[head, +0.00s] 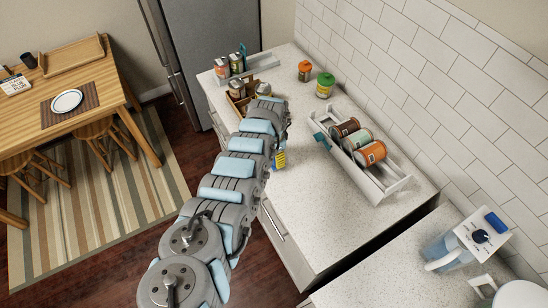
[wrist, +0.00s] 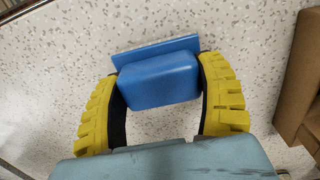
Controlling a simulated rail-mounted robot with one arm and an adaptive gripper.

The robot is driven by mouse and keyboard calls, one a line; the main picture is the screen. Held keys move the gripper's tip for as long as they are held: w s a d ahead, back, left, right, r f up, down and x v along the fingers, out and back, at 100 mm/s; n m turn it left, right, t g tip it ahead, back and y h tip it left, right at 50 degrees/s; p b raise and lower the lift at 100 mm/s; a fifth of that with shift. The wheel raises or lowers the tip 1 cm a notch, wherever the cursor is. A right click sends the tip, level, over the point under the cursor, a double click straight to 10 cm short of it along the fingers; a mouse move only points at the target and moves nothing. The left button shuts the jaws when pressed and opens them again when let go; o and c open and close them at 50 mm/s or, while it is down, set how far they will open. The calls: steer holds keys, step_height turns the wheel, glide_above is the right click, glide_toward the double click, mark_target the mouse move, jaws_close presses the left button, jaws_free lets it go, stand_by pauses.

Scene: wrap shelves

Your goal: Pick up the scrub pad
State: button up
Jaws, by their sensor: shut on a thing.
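The scrub pad (wrist: 158,82) is a blue block with a thinner flat blue plate along its far side. It shows in the wrist view over the speckled counter. My gripper (wrist: 162,72) has its two yellow ribbed fingers closed on the pad's left and right sides. I cannot tell whether the pad rests on the counter or is just above it. In the head view, my arm hides most of the gripper, and only a bit of yellow finger (head: 281,159) shows by the counter's front edge. The pad cannot be made out clearly there.
The speckled counter (head: 310,190) is clear right of my gripper. A white rack (head: 398,186) holds several cans. A brown wooden box (head: 236,108) with jars stands behind my arm; a brown object (wrist: 302,85) shows at the wrist view's right. Two jars stand near the tiled wall.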

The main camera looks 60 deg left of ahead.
steer(key=shift+r+p, duration=0.55)
steer(key=shift+r, duration=1.15)
steer(key=shift+s+d+r, duration=0.15)
steer(key=shift+d+r, duration=0.05)
steer(key=shift+d, duration=0.1)
steer(key=s+d+r+p, duration=0.7)
steer(key=s+d+r, duration=0.2)
steer(key=shift+s+d, duration=0.15)
steer(key=shift+s, duration=0.15)
steer(key=shift+r, duration=0.1)
